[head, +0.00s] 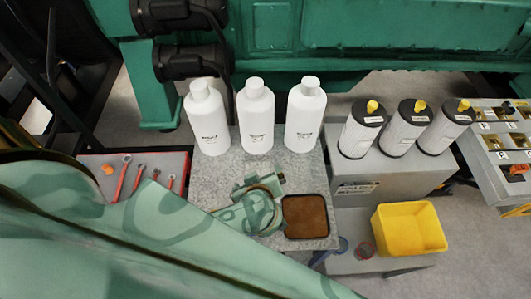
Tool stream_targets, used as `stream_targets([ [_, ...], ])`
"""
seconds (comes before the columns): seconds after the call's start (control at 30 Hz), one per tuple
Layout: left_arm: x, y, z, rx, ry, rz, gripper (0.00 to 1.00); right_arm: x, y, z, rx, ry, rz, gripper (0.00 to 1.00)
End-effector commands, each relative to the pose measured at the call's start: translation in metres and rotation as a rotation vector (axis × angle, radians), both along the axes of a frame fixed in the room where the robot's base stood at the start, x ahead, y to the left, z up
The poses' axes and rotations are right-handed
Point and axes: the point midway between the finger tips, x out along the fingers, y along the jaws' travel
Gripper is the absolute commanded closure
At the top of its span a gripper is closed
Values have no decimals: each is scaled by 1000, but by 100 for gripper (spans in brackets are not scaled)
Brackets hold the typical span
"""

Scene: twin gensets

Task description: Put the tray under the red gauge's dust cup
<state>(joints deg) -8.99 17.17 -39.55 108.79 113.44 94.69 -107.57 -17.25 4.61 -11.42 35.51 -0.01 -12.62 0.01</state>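A shallow brown tray (306,216) with a dark rim lies flat on the grey speckled table (210,179), near its front right corner. A green camouflage-patterned part, seemingly my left gripper (258,196), is just left of the tray, apart from it. Its fingers cannot be made out clearly, and nothing is visibly held. My large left arm covers the lower left of the view. My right gripper is not in view. I cannot make out a red gauge or a dust cup.
Three white bottles (256,118) stand at the table's back. To the right, three capped canisters (405,128) stand on a grey stand, with a yellow bin (409,229) below. Red-handled tools (121,178) lie at left. Green machinery (345,25) spans the back.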

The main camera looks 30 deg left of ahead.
Motion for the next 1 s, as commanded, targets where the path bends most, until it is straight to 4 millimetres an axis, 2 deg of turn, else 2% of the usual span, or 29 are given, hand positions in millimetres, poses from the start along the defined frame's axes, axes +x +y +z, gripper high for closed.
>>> stream_targets([
  [0.1, -9, -8, -11, 86, 156, -181, 0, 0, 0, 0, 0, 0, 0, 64],
  [0.23, -7, -6, -13, 170, 205, -279, 0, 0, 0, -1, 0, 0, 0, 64],
  [0.37, 3, 1, -29, 187, 215, -296, 0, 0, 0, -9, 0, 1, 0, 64],
  [0.6, 37, 21, -75, 187, 212, -292, 0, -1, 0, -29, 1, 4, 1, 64],
  [0.73, 49, 28, -90, 186, 212, -293, 0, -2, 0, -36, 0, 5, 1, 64],
  [0.93, 57, 34, -102, 185, 210, -292, 0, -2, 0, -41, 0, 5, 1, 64],
  [1.0, 62, 36, -113, 185, 212, -292, 0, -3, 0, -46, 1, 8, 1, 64],
])
